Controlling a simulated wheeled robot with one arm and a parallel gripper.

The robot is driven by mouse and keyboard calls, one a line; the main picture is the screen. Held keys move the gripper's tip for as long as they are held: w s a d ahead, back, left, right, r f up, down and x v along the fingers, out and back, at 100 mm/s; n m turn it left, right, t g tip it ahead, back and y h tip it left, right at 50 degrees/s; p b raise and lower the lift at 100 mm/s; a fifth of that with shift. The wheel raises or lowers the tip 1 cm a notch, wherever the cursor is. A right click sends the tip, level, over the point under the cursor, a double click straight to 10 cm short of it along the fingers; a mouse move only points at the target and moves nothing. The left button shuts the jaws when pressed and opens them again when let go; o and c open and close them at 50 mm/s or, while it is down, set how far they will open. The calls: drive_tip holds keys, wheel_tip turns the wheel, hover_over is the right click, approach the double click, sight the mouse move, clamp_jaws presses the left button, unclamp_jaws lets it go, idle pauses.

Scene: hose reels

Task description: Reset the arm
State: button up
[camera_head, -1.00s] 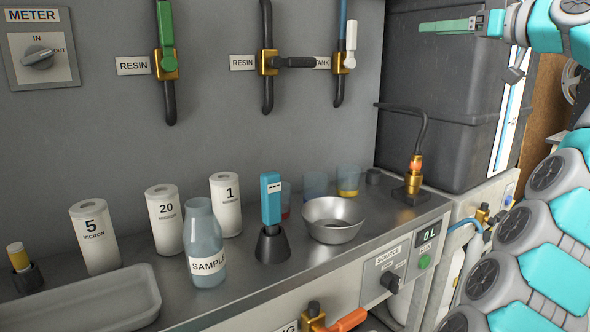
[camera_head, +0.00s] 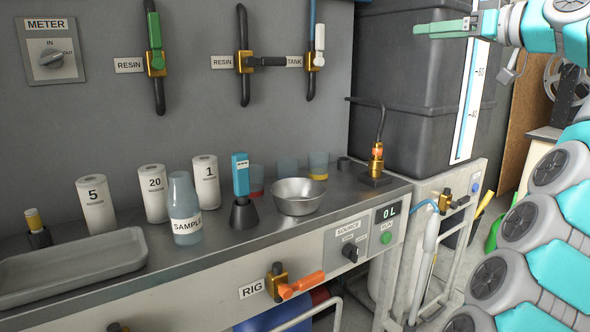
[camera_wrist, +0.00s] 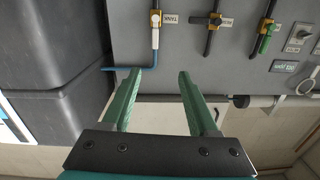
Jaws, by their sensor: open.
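My gripper (camera_head: 447,29) is raised at the top right of the head view, in front of the dark grey tank (camera_head: 408,90). My arm (camera_head: 545,200) rises along the right edge of that view. In the wrist view my gripper (camera_wrist: 158,88) shows two green fingers spread apart with nothing between them. Beyond the fingertips in the wrist view is the grey wall panel with labelled valves, including the white-handled tank valve (camera_wrist: 155,30). The gripper touches nothing that I can see.
The steel counter (camera_head: 340,205) holds filter cartridges, a sample bottle (camera_head: 184,210), a blue meter (camera_head: 240,178), a metal bowl (camera_head: 298,197) and a tray (camera_head: 75,270). An orange-handled rig valve (camera_head: 300,286) sticks out of the front.

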drive_tip(key=s+a+f+m+g, duration=0.15)
drive_tip(key=a+f+g, duration=0.35)
drive_tip(key=a+f, duration=0.7)
drive_tip(key=s+a+f+m+g+h, duration=0.1)
drive_tip(key=s+a+f+g, duration=0.1)
drive_tip(key=s+a+f, duration=0.4)
drive_tip(key=s+a+f+m+g+h, duration=0.1)
drive_tip(key=s+a+f+g, duration=0.2)
drive_tip(key=f, duration=0.6)
drive_tip(key=s+d+f+m+g+h, duration=0.1)
drive_tip(key=s+d+f+g+h, duration=0.2)
drive_tip(key=s+f, duration=1.1)
drive_tip(key=s+d+f+m+g+h, duration=0.2)
drive_tip(key=s+d+f+h, duration=0.3)
drive_tip(key=s+f, duration=1)
drive_tip(key=s+d+g, duration=0.1)
drive_tip(key=s, duration=0.2)
drive_tip(key=shift+f, duration=0.2)
drive_tip(key=shift+c, duration=0.8)
